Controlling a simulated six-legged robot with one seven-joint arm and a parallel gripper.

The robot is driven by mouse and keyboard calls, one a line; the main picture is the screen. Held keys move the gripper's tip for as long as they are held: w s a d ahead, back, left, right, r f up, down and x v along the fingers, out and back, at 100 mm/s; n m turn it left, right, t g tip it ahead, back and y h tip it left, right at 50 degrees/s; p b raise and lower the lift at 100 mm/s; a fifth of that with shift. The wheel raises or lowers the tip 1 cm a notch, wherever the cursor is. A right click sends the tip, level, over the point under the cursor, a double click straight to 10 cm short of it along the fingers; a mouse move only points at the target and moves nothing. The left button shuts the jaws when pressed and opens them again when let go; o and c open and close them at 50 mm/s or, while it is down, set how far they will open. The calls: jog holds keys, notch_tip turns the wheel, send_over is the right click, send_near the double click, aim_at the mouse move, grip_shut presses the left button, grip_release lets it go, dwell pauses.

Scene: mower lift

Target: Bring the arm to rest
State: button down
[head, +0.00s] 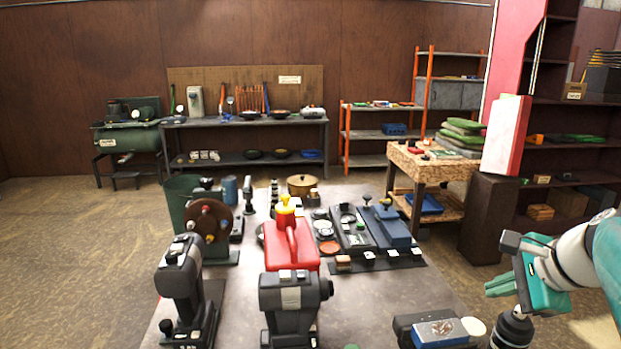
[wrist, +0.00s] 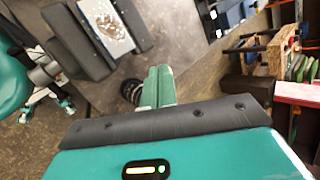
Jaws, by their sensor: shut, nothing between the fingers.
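My arm comes in from the right edge in the head view. My gripper (head: 497,286) points left beside the front right corner of the table, above a black round-bodied item (head: 512,328). Its two green fingers are together with nothing between them. In the wrist view the shut fingers (wrist: 158,86) show at the centre, with the black ribbed item (wrist: 131,91) just left of them. A dark block with a speckled pale top (wrist: 107,25) lies beyond the fingers; it also shows in the head view (head: 440,333).
The grey table (head: 385,293) holds a red fuel can (head: 291,245), dark machines (head: 181,280) and trays. A wooden workbench (head: 436,165) and a red-and-white post (head: 506,135) stand at the right. Open floor (head: 90,260) lies left of the table.

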jog(key=s+a+f+n, duration=0.1)
jog(key=a+n, duration=0.2)
jog(key=a, duration=0.1)
jog(key=s+a+f+n+g, duration=0.1)
jog(key=a+n, duration=0.2)
jog(key=a, duration=0.1)
jog(key=s+a+f+n, duration=0.1)
jog(key=a+f+n, duration=0.1)
jog(key=a, duration=0.2)
jog(key=shift+s+n+g+h, duration=0.25)
jog(key=shift+n+g+h, duration=0.05)
jog(key=shift+n+g, duration=0.1)
jog(key=s+a+f+n+h, duration=0.1)
jog(key=s+a+f+n, duration=0.4)
jog(key=n, duration=0.6)
jog(key=shift+s+a+h, duration=0.3)
jog(key=shift+s+a, duration=0.25)
jog(key=shift+a, duration=0.8)
